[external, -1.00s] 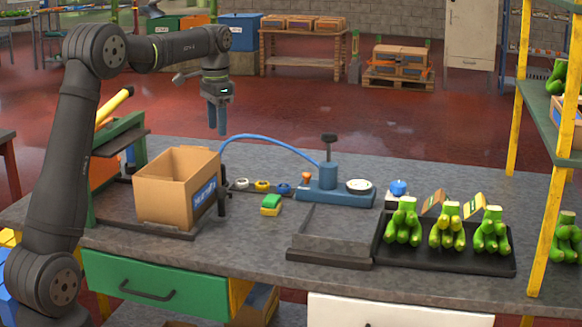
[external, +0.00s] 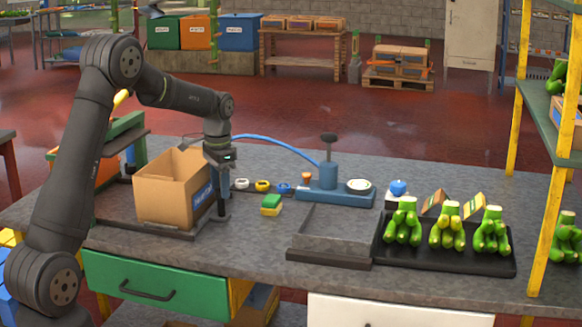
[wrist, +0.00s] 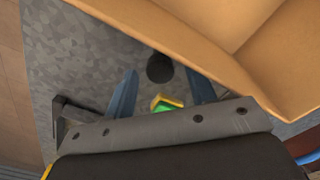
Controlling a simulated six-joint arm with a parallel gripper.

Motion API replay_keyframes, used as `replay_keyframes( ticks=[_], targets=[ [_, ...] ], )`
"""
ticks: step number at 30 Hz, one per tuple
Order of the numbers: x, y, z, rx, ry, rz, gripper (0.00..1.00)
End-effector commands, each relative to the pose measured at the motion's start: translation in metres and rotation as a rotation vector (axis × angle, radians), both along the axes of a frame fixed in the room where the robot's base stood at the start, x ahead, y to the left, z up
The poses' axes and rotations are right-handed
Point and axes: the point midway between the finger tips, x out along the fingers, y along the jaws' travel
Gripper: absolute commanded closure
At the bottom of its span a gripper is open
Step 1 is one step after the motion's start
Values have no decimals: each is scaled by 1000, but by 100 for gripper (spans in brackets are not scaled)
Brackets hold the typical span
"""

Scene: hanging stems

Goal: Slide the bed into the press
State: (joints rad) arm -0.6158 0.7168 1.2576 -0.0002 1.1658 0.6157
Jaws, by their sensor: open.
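The dark sliding bed (external: 168,229) lies on the bench under an open cardboard box (external: 165,198). The green press frame (external: 126,128) stands at the left, behind and beside the box. My gripper (external: 221,190) is lowered at the box's right side, by the bed's dark upright handle, which my gripper largely hides in the external view. In the wrist view, my gripper (wrist: 161,92) has its blue fingers apart. A dark round knob (wrist: 160,68), apparently the handle's top, shows between and slightly beyond them. I cannot tell whether the fingers touch it.
A green and yellow block (external: 271,205) lies right of my gripper. Tape rolls (external: 262,186) and a blue device (external: 335,196) with a hose are behind it. A grey tray (external: 335,232) and a black tray (external: 450,262) with green bunches are farther right.

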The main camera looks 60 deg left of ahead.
Motion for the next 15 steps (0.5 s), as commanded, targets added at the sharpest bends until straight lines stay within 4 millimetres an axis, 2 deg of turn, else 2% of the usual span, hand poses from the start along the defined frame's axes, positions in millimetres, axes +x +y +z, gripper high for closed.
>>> replay_keyframes(
  ticks=[11, 15],
  targets=[
    [0, 0, -6, 0, 0, 0, 52],
    [0, 0, -5, 0, 0, 0, 79]
  ],
)
